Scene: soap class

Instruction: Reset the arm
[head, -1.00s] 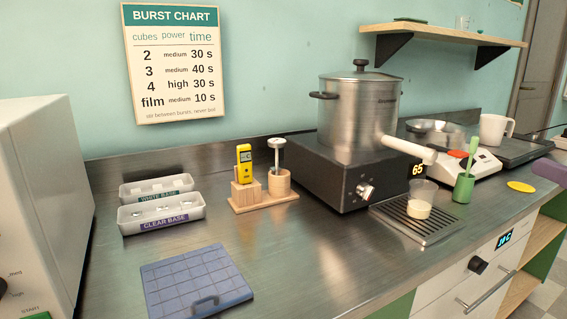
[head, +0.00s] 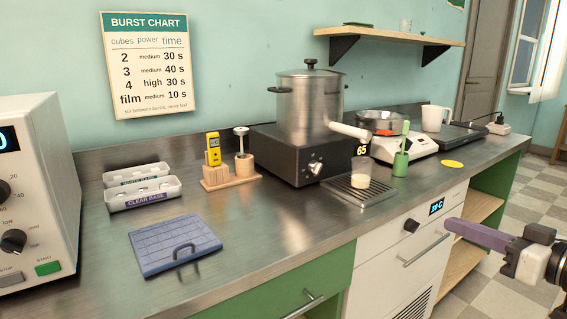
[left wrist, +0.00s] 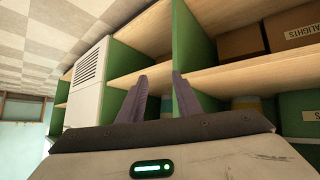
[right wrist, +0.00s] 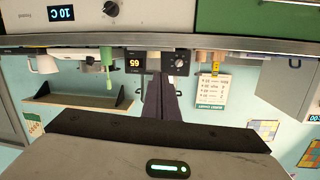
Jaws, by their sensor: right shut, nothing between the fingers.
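My right gripper (head: 450,226) reaches in from the right of the head view, in front of the counter and apart from it. Its purple fingers lie together with nothing between them, as the right wrist view (right wrist: 160,98) also shows. My left gripper (left wrist: 160,95) is outside the head view; in the left wrist view its two fingers stand apart and empty, with open shelves beyond them.
The steel counter (head: 265,225) holds a pot (head: 310,100) on a black heater, a cup (head: 361,172) on a drip grate, a green holder (head: 400,164) and a blue mat (head: 160,250). A microwave (head: 45,170) stands left. Checkered floor (head: 500,185) is free at right.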

